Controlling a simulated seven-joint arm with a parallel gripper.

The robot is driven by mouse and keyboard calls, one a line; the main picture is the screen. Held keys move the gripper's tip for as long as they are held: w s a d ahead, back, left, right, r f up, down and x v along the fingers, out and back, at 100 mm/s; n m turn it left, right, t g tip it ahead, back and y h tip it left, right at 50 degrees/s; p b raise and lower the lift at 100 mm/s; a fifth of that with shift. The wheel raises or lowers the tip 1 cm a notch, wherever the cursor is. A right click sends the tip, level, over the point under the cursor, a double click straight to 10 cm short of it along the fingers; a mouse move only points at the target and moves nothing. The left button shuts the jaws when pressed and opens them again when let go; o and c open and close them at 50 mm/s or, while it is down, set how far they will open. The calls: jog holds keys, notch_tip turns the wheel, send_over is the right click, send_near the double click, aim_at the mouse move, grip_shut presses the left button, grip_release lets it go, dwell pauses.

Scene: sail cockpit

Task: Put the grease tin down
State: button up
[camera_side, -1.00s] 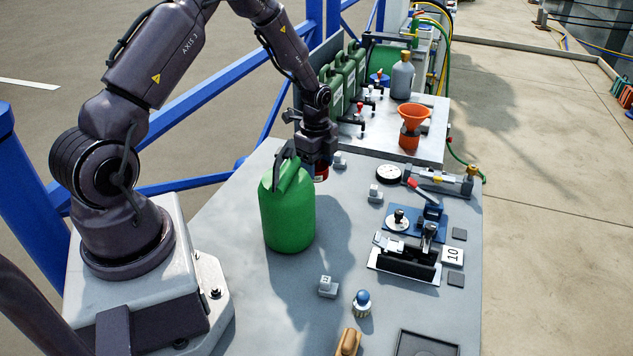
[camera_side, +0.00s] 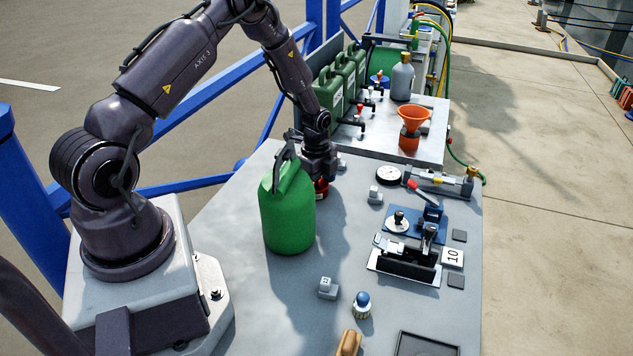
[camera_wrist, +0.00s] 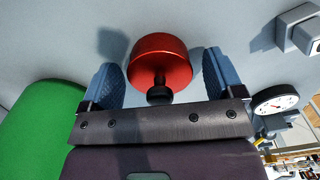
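The grease tin is a short red cylinder with a black knob. It shows between my fingers in the wrist view (camera_wrist: 160,62) and low under my gripper in the side view (camera_side: 321,187), partly hidden there by the green can. It appears to rest on the grey bench top (camera_side: 345,235). My gripper (camera_wrist: 160,75) has its two blue-padded fingers on either side of the tin. A gap shows at the right finger and a thin one at the left, so it looks open around the tin. In the side view my gripper (camera_side: 321,178) is low over the bench.
A tall green can (camera_side: 287,215) stands close in front of my gripper. A white dial gauge (camera_side: 389,175) and small grey blocks (camera_side: 375,194) lie to the right. An orange funnel (camera_side: 413,117) stands behind. Bare bench lies just right of my gripper.

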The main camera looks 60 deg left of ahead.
jog(key=shift+r, duration=0.1)
notch_tip(320, 180, up, 12)
jog(key=shift+f, duration=0.1)
jog(key=s+d+r+n+t+y, duration=0.1)
jog(key=d+r, duration=0.2)
jog(key=r, duration=0.2)
jog(key=s+d+r+n, duration=0.1)
jog(key=d+r+n, duration=0.15)
jog(key=r, duration=0.35)
jog(key=s+d+r+n+t, duration=0.2)
jog(key=s+d+r+n, duration=0.2)
jog(key=s+d, duration=0.3)
jog(key=s+d+r+n+t+h, duration=0.1)
jog(key=s+d+r+n+t, duration=0.1)
jog(key=s+d+r+n, duration=0.3)
jog(key=s+d+r, duration=0.2)
jog(key=s, duration=0.2)
jog(key=shift+s+r+t, duration=0.15)
jog(key=shift+t, duration=0.15)
